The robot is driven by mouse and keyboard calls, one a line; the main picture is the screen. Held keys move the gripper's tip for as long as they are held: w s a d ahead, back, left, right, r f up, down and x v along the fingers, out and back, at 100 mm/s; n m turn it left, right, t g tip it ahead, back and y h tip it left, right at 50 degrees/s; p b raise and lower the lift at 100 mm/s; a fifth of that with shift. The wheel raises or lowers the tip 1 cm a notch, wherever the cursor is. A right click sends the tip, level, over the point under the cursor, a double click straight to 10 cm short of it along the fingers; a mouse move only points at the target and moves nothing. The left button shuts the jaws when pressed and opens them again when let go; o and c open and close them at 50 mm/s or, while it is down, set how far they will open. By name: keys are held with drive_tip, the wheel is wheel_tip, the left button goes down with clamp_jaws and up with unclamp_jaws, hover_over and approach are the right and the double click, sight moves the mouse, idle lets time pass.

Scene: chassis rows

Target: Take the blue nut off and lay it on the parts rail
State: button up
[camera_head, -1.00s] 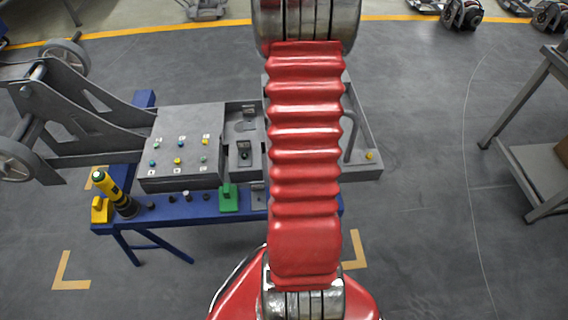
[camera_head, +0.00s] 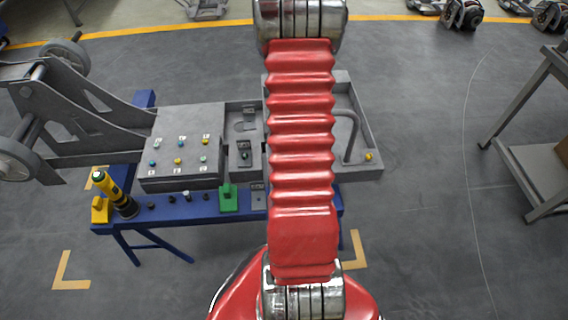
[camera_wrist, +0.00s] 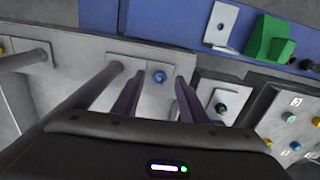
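The blue nut (camera_wrist: 160,76) sits on a light grey plate in the wrist view. My gripper (camera_wrist: 161,82) is open, with its two dark purple fingers apart to the left and right of the nut. The nut shows between the fingertips, with gaps on both sides; I cannot tell how far off it is in depth. In the head view my red arm covers this nut, and my gripper does not show. A blue rail (camera_head: 165,216), which may be the parts rail, runs along the front of the bench; it also shows in the wrist view (camera_wrist: 165,18).
A green block (camera_head: 228,200), small dark pieces and a yellow-black tool (camera_head: 117,194) stand on the rail. A grey box (camera_head: 180,148) carries several coloured nuts. In the wrist view, grey bars (camera_wrist: 88,84) lie left of my fingers. A bent bar (camera_head: 351,135) stands in the right tray.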

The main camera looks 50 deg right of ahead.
drive_tip(key=shift+f, duration=0.65)
drive_tip(key=shift+c, duration=0.4)
clamp_jaws()
